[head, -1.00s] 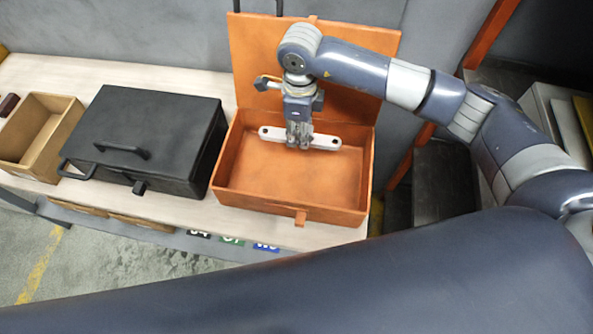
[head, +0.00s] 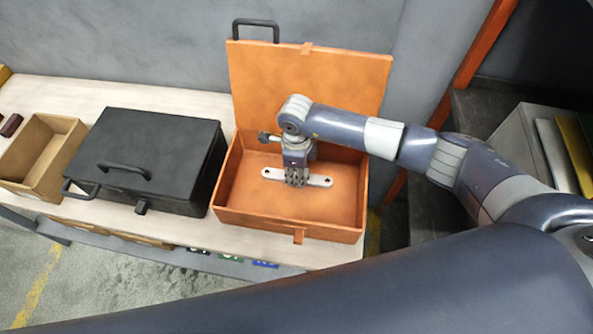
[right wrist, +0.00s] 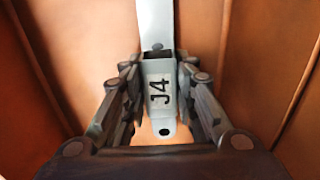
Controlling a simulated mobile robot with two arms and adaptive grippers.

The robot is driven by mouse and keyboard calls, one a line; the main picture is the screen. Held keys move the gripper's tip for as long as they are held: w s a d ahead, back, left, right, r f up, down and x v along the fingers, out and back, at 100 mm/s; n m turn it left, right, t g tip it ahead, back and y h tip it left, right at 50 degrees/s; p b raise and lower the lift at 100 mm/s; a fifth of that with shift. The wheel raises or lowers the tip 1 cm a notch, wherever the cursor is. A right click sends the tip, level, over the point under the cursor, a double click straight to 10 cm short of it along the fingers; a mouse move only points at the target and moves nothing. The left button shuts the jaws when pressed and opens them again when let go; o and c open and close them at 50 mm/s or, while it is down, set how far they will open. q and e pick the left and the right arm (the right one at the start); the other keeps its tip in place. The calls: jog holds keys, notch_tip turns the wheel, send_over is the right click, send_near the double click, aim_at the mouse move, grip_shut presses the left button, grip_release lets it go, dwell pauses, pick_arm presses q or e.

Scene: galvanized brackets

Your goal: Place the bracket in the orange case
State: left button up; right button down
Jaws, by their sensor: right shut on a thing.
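The bracket (head: 318,181) is a pale galvanized strip with holes near its ends. In the head view it lies level, low inside the open orange case (head: 233,215). I cannot tell whether it touches the case floor. My right gripper (head: 297,183) reaches down into the case and is shut on the middle of the bracket. In the right wrist view the bracket (right wrist: 160,85) runs between the fingers of the right gripper (right wrist: 161,105) and bears the mark "J4". Orange case surfaces fill the background there. My left gripper is not in view.
A closed black case (head: 160,140) stands left of the orange case on the pale bench (head: 100,93). An open cardboard box (head: 62,150) stands further left. The orange lid (head: 345,78) stands up at the back. Shelves with panels (head: 556,150) are at the right.

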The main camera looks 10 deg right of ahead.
jog(key=shift+f, duration=0.15)
jog(key=c, duration=1.3)
grip_release()
jog(key=shift+r, duration=0.35)
notch_tip(320, 180, up, 12)
jog(key=b, duration=0.2)
jog(key=shift+f, duration=0.15)
